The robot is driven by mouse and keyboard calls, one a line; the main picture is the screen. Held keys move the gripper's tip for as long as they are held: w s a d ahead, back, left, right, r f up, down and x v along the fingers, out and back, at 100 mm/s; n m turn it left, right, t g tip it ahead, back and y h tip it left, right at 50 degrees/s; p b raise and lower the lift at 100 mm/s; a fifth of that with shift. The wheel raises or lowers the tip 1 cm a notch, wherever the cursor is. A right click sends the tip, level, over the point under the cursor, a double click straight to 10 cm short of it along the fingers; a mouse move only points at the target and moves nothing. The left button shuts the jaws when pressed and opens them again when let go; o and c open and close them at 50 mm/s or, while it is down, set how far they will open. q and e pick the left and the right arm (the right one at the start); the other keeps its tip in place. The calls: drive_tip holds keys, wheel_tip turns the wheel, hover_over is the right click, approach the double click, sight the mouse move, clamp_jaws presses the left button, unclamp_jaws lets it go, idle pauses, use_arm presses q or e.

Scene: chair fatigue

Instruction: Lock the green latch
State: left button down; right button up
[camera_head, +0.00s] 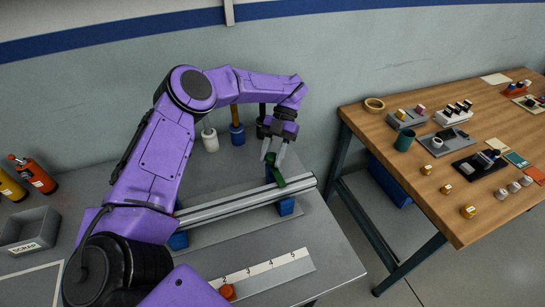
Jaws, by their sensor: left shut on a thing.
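The green latch (277,178) sits on the right part of a pair of long metal bars (232,208) on the grey table. My left gripper (271,160) reaches down from above. Its fingers are shut on the upper end of the green latch, and the latch slants down from the fingertips toward the bars. Whether the latch is fully seated cannot be told at this size. My right gripper is not in the picture.
Blue supports (286,207) hold the bars. A numbered strip (275,273) with an orange-red piece (228,292) lies in front. A grey scrap bin (29,231) and bottles (35,176) stand left. A wooden table (447,194) with small parts stands right, across a gap.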

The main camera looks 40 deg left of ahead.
use_arm(q)
drive_tip(key=shift+s+f, duration=0.1)
drive_tip(key=shift+f, duration=0.05)
idle(0.3)
drive_tip(key=c, duration=0.9)
unclamp_jaws()
drive_tip(key=shift+o, duration=1)
drive_tip(key=shift+s, duration=0.15)
drive_tip(key=shift+w, duration=0.2)
